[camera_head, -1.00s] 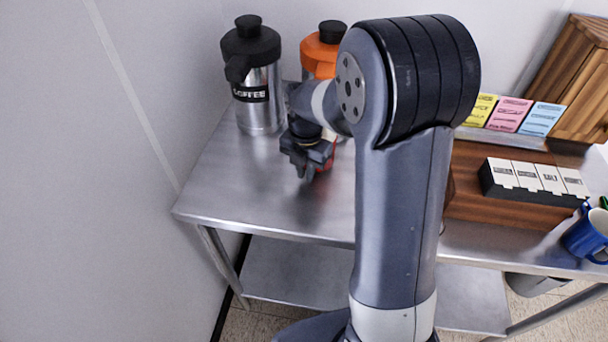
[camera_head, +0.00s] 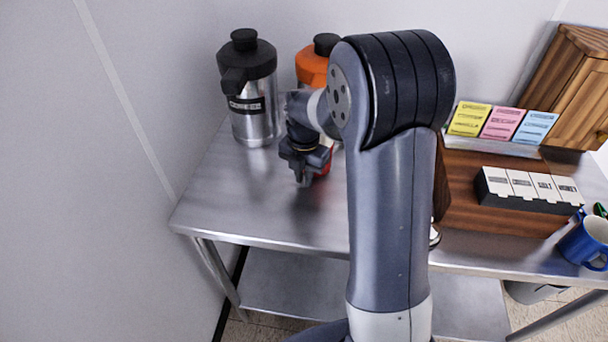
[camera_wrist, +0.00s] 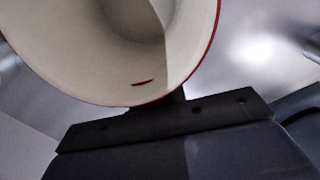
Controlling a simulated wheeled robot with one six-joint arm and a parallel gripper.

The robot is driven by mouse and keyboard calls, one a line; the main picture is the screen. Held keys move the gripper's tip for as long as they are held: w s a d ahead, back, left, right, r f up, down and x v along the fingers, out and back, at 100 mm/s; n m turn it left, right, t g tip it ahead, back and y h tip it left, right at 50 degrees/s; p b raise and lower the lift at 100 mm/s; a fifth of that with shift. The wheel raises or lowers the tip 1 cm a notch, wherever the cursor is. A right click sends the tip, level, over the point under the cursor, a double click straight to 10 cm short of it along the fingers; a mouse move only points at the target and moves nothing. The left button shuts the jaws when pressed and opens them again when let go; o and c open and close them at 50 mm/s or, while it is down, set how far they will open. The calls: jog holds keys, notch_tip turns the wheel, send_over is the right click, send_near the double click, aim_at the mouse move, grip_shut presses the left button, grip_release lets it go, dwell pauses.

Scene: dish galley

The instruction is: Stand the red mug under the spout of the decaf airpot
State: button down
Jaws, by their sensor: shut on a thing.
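The red mug (camera_head: 326,163) is mostly hidden behind my gripper (camera_head: 303,178) in the head view. In the wrist view the mug's pale inside and red rim (camera_wrist: 110,102) fill the upper left. My gripper is shut on the mug, low near the steel table in front of the orange-topped airpot (camera_head: 312,66). That airpot's body, label and spout are mostly hidden by my arm. A black-topped steel airpot (camera_head: 255,118) with a dark label, apparently reading COFFEE, stands to its left. I cannot tell whether the mug touches the table.
The steel table (camera_head: 225,205) is clear at its front left. To the right are a wooden board (camera_head: 470,210), a black box with white packets (camera_head: 530,187), coloured cards (camera_head: 502,124), a wooden cabinet (camera_head: 570,85) and a blue mug (camera_head: 583,245). A wall rises at the left.

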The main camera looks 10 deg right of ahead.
jog(key=shift+f, duration=0.4)
jog(key=c, duration=1.4)
grip_release()
jog(key=shift+o, duration=0.2)
